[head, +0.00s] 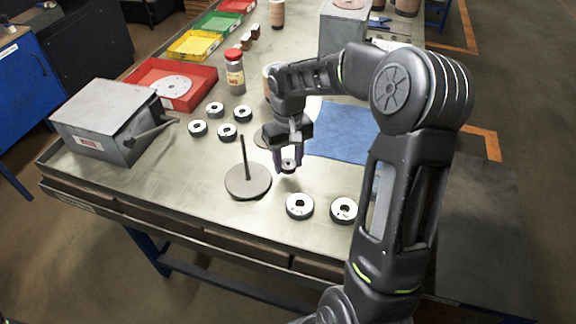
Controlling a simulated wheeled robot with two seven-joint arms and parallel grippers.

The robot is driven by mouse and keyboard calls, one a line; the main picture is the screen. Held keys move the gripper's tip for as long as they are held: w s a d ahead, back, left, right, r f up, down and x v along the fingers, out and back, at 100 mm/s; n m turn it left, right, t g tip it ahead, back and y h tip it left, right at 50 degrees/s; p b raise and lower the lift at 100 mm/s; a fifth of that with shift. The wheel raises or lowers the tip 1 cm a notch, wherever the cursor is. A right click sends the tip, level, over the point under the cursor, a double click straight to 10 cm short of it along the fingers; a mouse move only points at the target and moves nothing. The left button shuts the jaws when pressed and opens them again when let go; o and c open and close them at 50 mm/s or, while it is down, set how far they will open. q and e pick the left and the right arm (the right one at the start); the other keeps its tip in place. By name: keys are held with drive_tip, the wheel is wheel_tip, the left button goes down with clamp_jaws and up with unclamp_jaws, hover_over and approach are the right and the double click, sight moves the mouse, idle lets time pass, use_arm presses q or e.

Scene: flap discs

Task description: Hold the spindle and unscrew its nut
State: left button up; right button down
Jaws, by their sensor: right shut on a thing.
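The spindle (243,154) is a thin dark rod standing upright on a round brown-grey base (248,186) near the middle of the bench. Nothing is seen on its rod. My right gripper (288,165) is just to the right of the rod, pointing down, apart from it. Its fingers are shut on a small ring-like piece, which looks like the nut (289,163), held above the bench top. My left gripper is not in view, and nothing is seen holding the spindle.
Several dark discs with pale tops lie on the bench (185,195), two at front right (300,206). A grey box with a lever (100,118) stands left. A red tray (195,98), a red-capped bottle (235,78) and a blue mat (340,133) lie behind.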

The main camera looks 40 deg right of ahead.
drive_tip(key=shift+f, duration=1.2)
drive_tip(key=shift+f, duration=0.1)
drive_tip(key=c, duration=1.1)
unclamp_jaws()
wheel_tip(320, 180, up, 12)
drive_tip(key=shift+b, duration=0.4)
drive_tip(key=shift+a, duration=0.1)
